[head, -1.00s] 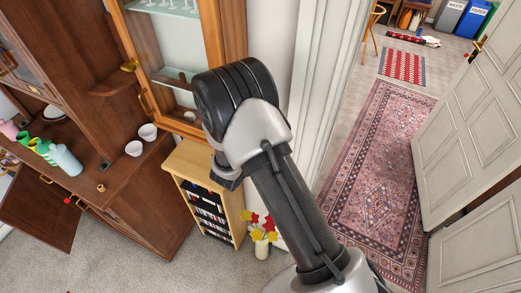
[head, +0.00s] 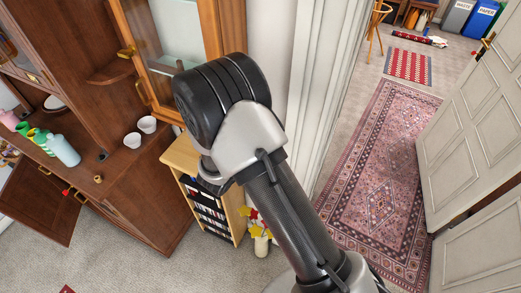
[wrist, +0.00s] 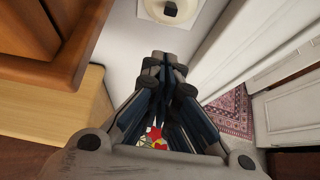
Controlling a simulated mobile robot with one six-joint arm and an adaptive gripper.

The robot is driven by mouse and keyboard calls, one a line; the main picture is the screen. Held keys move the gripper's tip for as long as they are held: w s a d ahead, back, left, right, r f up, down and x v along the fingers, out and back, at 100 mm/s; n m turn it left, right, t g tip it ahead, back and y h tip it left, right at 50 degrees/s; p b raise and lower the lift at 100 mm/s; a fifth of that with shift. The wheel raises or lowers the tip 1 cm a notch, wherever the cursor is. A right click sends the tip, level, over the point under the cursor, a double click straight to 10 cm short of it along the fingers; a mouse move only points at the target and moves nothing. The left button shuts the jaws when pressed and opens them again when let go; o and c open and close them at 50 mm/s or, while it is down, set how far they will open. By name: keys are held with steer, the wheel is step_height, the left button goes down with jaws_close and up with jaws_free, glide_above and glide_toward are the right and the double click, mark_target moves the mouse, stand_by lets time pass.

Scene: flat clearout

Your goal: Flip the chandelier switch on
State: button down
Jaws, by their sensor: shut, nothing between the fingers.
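A wall switch (wrist: 185,13) shows at the top edge of the wrist view: a pale round plate on a white square backing, with a small dark knob (wrist: 170,9). The picture edge cuts it off, and I cannot tell which way the knob is set. My gripper (wrist: 165,58) is shut and empty in front of the white wall. In the wrist view its tips lie below the switch, apart from it. In the head view my arm hides the gripper, and the switch does not show.
A wooden cabinet door (head: 226,28) stands open at the left, near my arm. A low bookcase (head: 184,155) and a vase of flowers (head: 261,245) stand below. A white door frame (head: 318,85) and an open white door (head: 470,130) are to the right, with a patterned rug (head: 378,170) between.

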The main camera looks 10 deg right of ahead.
steer(key=v, duration=0.6)
steer(key=shift+r, duration=0.35)
steer(key=shift+a, duration=0.1)
steer(key=s+d+r+m+g+h+b, duration=0.1)
steer(key=s+d+r+m+g+b, duration=0.25)
steer(key=s+d+r+m, duration=0.3)
steer(key=s+d+r+m+g+b, duration=0.25)
steer(key=s+d+m+b, duration=0.2)
steer(key=d+m, duration=0.35)
steer(key=s+a+m+y+b, duration=0.3)
steer(key=s+m, duration=0.4)
steer(key=s, duration=0.1)
steer(key=s+a+m+t+y+b, duration=0.1)
steer(key=s+a+m+y+b, duration=0.2)
steer(key=s+m, duration=0.4)
steer(key=shift+s+a+t+y+b, duration=0.3)
steer(key=shift+s+y+b, duration=0.05)
steer(key=shift+s+y, duration=0.5)
